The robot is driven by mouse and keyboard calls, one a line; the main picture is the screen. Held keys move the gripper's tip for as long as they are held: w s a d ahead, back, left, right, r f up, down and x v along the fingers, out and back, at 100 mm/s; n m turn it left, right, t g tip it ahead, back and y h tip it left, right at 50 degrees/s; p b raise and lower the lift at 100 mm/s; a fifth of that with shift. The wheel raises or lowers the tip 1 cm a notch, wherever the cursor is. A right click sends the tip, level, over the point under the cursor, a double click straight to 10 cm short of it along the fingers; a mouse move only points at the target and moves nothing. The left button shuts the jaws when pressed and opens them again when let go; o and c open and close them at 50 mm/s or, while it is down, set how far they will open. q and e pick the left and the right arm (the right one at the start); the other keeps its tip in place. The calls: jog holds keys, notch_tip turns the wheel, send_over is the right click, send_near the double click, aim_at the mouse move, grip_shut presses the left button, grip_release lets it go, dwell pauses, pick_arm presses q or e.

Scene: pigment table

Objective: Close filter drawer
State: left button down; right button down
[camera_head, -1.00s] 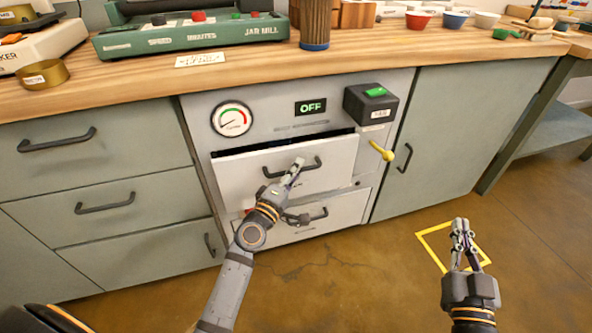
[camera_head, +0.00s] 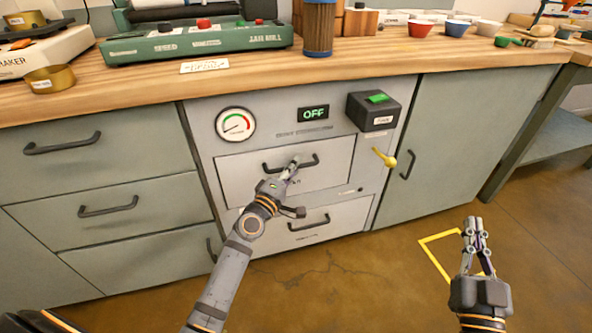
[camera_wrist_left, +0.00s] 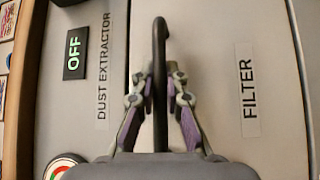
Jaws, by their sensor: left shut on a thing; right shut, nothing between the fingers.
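The filter drawer (camera_head: 240,182) is the upper light-grey drawer of the dust extractor (camera_head: 280,128), and its front looks flush with the cabinet face. Its FILTER label (camera_wrist_left: 248,95) shows in the left wrist view. My left gripper (camera_head: 292,168) is shut on the drawer's dark bar handle (camera_head: 312,162); in the left wrist view its fingers (camera_wrist_left: 160,85) stand on both sides of the handle bar (camera_wrist_left: 160,50). My right gripper (camera_head: 474,228) is shut and empty, held above the floor at the right.
The extractor's display (camera_head: 313,114) reads OFF. A yellow lever (camera_head: 384,158) and a black box with a green switch (camera_head: 374,110) are right of the drawer. A lower drawer (camera_head: 345,218) is below. Grey cabinets stand on both sides; the floor in front is open.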

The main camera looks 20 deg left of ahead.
pick_arm(q)
jog(key=c, duration=1.7)
grip_release()
jog(key=shift+w+a, duration=0.15)
jog(key=shift+o, duration=0.2)
jog(key=r+v, duration=0.1)
jog(key=v, duration=0.6)
jog(key=shift+s+f, duration=0.25)
jog(key=shift+f, duration=0.25)
jog(key=shift+s, duration=0.1)
